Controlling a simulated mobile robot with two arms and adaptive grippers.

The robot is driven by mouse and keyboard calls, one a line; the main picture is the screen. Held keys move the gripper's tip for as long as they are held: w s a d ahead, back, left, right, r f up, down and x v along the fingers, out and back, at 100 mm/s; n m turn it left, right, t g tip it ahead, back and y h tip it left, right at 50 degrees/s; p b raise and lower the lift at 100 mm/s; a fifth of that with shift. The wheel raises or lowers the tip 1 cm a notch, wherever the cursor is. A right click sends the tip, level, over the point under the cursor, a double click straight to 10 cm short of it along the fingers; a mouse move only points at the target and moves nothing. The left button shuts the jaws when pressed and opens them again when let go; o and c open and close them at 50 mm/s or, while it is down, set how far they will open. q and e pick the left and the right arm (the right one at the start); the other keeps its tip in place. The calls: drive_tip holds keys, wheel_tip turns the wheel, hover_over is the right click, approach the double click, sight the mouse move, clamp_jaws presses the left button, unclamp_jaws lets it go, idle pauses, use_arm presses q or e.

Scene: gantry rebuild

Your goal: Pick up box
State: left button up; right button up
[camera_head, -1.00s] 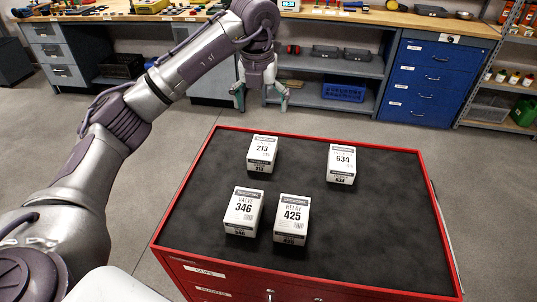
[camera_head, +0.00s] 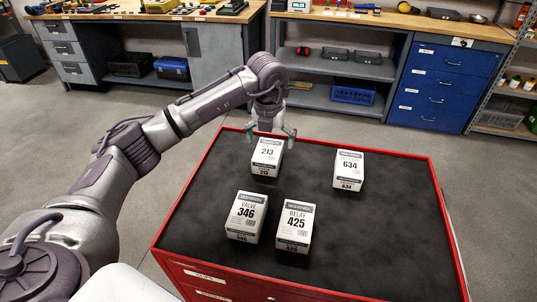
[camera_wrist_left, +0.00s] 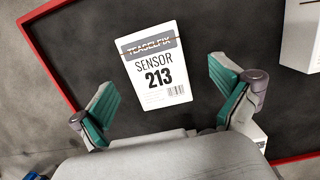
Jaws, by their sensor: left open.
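Several white boxes stand on the dark top of a red cabinet (camera_head: 372,232). The box marked 213 (camera_head: 266,160) is at the back left. The box marked 634 (camera_head: 349,170) is at the back right. Boxes marked 346 (camera_head: 243,217) and 425 (camera_head: 295,226) stand nearer the front. My left gripper (camera_head: 271,134) is open and empty at the back end of box 213. In the left wrist view, the SENSOR 213 box (camera_wrist_left: 156,65) lies just beyond and between the spread green fingertips of my left gripper (camera_wrist_left: 162,95). My right gripper is not seen.
The cabinet has a raised red rim (camera_head: 440,205). The right side of its top is clear. Workbenches (camera_head: 140,40) and blue drawers (camera_head: 441,80) stand behind, across open floor.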

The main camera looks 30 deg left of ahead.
sight(268, 150)
use_arm(q)
drive_tip(key=f, duration=0.1)
drive_tip(key=f+p, duration=0.1)
drive_tip(key=f, duration=0.1)
drive_tip(key=shift+s+a+f, duration=0.2)
drive_tip(key=shift+a, duration=0.05)
drive_tip(key=shift+w+f, duration=0.15)
drive_tip(key=shift+f, duration=0.25)
drive_tip(key=c, duration=1.4)
drive_tip(key=shift+r, duration=0.1)
